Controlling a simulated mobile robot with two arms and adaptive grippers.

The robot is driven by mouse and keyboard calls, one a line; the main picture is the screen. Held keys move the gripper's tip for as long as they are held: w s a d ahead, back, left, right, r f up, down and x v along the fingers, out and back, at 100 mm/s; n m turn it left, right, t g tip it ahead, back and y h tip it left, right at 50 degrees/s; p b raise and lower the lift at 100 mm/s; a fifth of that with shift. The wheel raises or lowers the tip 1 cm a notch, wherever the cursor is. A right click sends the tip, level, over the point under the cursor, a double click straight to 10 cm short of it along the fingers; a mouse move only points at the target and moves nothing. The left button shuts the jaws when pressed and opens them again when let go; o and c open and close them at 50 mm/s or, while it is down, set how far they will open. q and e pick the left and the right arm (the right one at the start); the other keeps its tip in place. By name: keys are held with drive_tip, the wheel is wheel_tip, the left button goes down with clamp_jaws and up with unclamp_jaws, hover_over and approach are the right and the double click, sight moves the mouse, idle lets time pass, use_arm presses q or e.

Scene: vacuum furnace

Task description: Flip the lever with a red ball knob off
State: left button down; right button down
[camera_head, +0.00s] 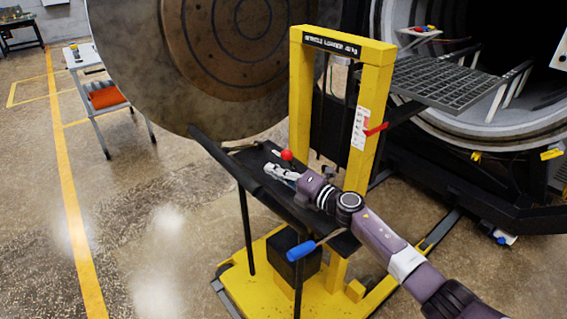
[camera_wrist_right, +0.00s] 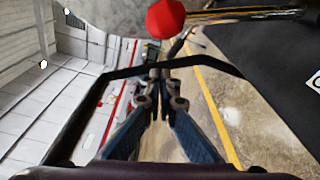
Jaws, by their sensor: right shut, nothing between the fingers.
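The red ball knob (camera_head: 287,155) sits on a lever at the black panel of the yellow loader. In the right wrist view the red knob (camera_wrist_right: 165,18) is near the top, at the left end of its dark lever rod (camera_wrist_right: 245,14). My right gripper (camera_head: 272,169) is shut and empty, just below and left of the knob in the head view. Its closed fingers (camera_wrist_right: 160,75) also show in the right wrist view, below the knob in the picture. I cannot tell whether they touch the knob or rod. My left gripper is not in view.
The yellow loader frame (camera_head: 300,90) stands behind the panel, with a red handle (camera_head: 376,129) on its post. A grated shelf (camera_head: 445,84) and the furnace opening are at right. Open floor lies at left.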

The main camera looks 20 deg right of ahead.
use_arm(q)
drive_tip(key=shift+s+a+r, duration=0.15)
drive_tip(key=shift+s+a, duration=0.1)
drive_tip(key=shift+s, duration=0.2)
use_arm(e)
drive_tip(key=d, duration=0.2)
drive_tip(key=w+d+r, duration=0.1)
drive_tip(key=shift+d, duration=0.2)
drive_tip(key=shift+d, duration=0.1)
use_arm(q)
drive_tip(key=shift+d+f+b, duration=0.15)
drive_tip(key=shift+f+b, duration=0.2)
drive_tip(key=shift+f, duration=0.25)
use_arm(e)
wheel_tip(320, 180, up, 3)
drive_tip(key=m, duration=0.4)
hover_over(292, 164)
drive_tip(key=d, duration=0.2)
drive_tip(key=shift+s+a+f+t+y, duration=0.2)
drive_tip(key=shift+s+t+y, duration=0.1)
drive_tip(key=shift+s, duration=0.1)
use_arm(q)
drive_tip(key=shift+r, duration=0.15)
use_arm(e)
drive_tip(key=shift+a, duration=0.15)
